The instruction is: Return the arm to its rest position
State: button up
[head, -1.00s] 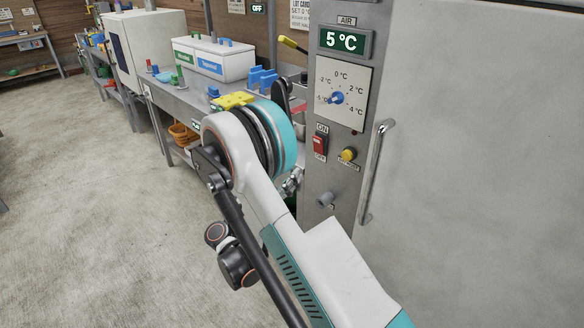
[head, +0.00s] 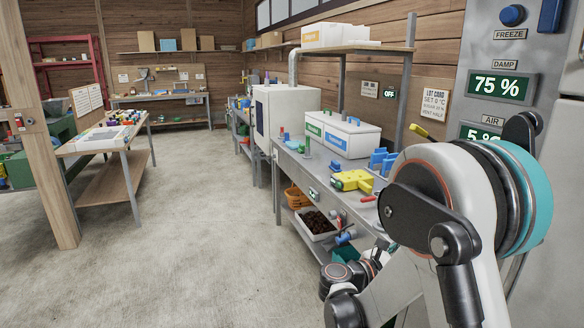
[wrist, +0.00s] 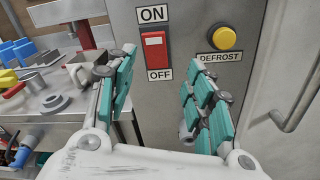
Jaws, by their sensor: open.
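My gripper (wrist: 158,95) shows in the wrist view with its two teal-padded fingers spread apart and nothing between them. It faces the grey control panel (wrist: 188,20), with the red ON/OFF switch (wrist: 156,50) and the yellow defrost button (wrist: 224,38) beyond the fingertips. No contact with the panel is visible. In the head view my arm (head: 440,190) is folded at the lower right, its white and teal joint in front of the panel. The gripper itself cannot be made out there.
A metal bench (head: 330,178) with white boxes (head: 342,136) and a yellow block (head: 351,180) runs along the right. A crate of dark contents (head: 316,222) sits on its lower shelf. A wooden post (head: 45,130) and table (head: 105,140) stand left. Open floor (head: 180,240) lies between.

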jog(key=s+a+r+m+y, duration=0.1)
jog(key=s+a+m+y, duration=0.3)
jog(key=s, duration=0.5)
jog(key=s+a+r+m+y, duration=0.1)
jog(key=s+a+m+y, duration=0.3)
jog(key=s+m+y, duration=0.3)
jog(key=s+a+r+m+y, duration=0.1)
jog(key=s+a+m+y, duration=0.3)
jog(key=s+m, duration=0.3)
jog(key=s+y, duration=0.1)
jog(key=s, duration=0.3)
jog(key=shift+a+m, duration=0.15)
jog(key=shift+m, duration=0.15)
